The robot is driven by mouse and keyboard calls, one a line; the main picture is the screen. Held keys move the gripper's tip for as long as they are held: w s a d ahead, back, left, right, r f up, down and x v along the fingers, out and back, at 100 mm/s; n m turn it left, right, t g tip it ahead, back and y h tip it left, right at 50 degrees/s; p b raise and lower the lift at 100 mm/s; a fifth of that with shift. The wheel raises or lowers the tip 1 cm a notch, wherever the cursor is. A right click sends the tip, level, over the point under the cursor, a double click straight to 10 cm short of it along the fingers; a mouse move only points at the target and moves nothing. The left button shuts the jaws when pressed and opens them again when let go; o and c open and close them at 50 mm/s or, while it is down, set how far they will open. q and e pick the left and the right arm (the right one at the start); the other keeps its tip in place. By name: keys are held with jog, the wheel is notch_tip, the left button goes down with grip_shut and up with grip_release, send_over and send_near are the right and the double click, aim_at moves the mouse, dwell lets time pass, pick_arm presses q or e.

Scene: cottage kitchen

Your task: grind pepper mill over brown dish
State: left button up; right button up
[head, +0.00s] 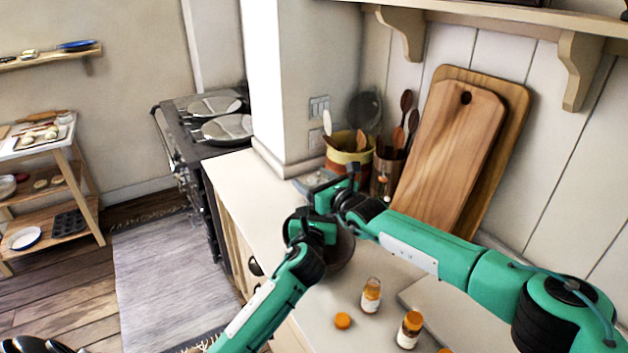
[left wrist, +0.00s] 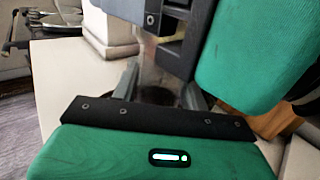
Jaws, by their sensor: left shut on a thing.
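My left gripper (head: 316,226) is over the counter, and its fingers show in the left wrist view (left wrist: 160,88). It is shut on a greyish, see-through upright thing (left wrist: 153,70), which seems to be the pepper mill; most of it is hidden. My right gripper (head: 338,190) is close beside and above the left one. Its dark jaws show at the top of the left wrist view (left wrist: 172,38), but whether they grip the mill's top is unclear. The brown dish (head: 342,254) is on the counter, largely hidden behind my left gripper.
Small jars with orange lids (head: 371,296) (head: 410,331) and a loose orange lid (head: 343,321) are on the near counter. Utensil pots (head: 349,158) and cutting boards (head: 450,140) stand along the wall. The stove (head: 205,125) is beyond the white pillar.

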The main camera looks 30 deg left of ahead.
jog(key=shift+o, duration=0.5)
jog(key=shift+d, duration=0.1)
jog(key=shift+s+d+f, duration=0.2)
jog(key=shift+s+d, duration=0.05)
jog(key=shift+d, duration=0.2)
jog(key=shift+v, duration=0.85)
jog(key=shift+s+d+r, duration=0.15)
jog(key=shift+s+d, duration=0.25)
jog(key=shift+s, duration=0.1)
jog(key=shift+s+d, duration=0.15)
jog(key=shift+d, duration=0.15)
jog(key=v, duration=0.7)
jog(key=shift+w+d, duration=0.25)
jog(key=shift+w, duration=0.05)
jog(key=shift+a+r, duration=0.15)
